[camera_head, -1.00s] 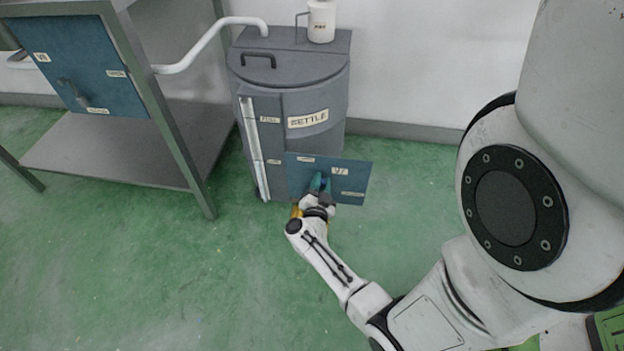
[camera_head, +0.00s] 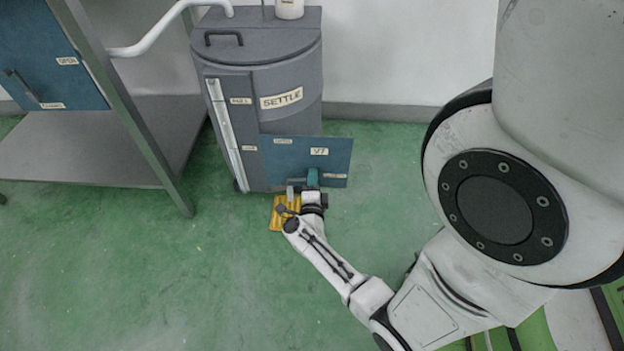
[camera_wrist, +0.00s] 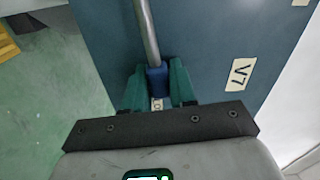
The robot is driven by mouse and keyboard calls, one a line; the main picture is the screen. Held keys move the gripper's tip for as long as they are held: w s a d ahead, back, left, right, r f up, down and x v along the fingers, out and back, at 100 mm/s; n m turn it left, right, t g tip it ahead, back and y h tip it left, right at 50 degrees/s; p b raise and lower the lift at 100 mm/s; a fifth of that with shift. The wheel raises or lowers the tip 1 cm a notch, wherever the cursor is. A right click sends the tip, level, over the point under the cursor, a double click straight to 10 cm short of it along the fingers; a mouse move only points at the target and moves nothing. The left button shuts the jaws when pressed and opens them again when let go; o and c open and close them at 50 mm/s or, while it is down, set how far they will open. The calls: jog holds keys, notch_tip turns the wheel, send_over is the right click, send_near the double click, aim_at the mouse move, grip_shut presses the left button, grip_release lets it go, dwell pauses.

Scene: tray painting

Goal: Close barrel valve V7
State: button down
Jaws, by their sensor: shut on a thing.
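The V7 valve panel (camera_head: 305,153) is a blue plate low on the front of the grey barrel (camera_head: 295,122), which is labelled SETTLE. The V7 tag also shows on the panel in the wrist view (camera_wrist: 280,40). The valve lever (camera_wrist: 147,32) is a grey rod with a blue grip (camera_wrist: 157,78). My gripper (camera_wrist: 158,85) has its green fingers on both sides of that grip and is shut on it. In the head view my gripper (camera_head: 312,180) is at the panel's lower edge and hides part of the lever. The panel's small labels are too small to read surely.
A yellow block or tray (camera_head: 279,217) lies on the floor just left of my gripper. A metal table (camera_head: 80,160) with another blue valve panel (camera_head: 45,65) stands at left. A white pipe (camera_head: 160,42) runs to the barrel.

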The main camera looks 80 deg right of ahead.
jog(key=shift+f+m+b, duration=0.35)
jog(key=shift+f+m, duration=0.2)
jog(key=shift+m, duration=0.15)
jog(key=shift+s, duration=0.1)
jog(key=c, duration=1)
grip_release()
jog(key=shift+a, duration=0.5)
jog(key=a+p, duration=0.3)
jog(key=a, duration=0.7)
jog(key=shift+s, duration=0.4)
jog(key=shift+d, duration=0.1)
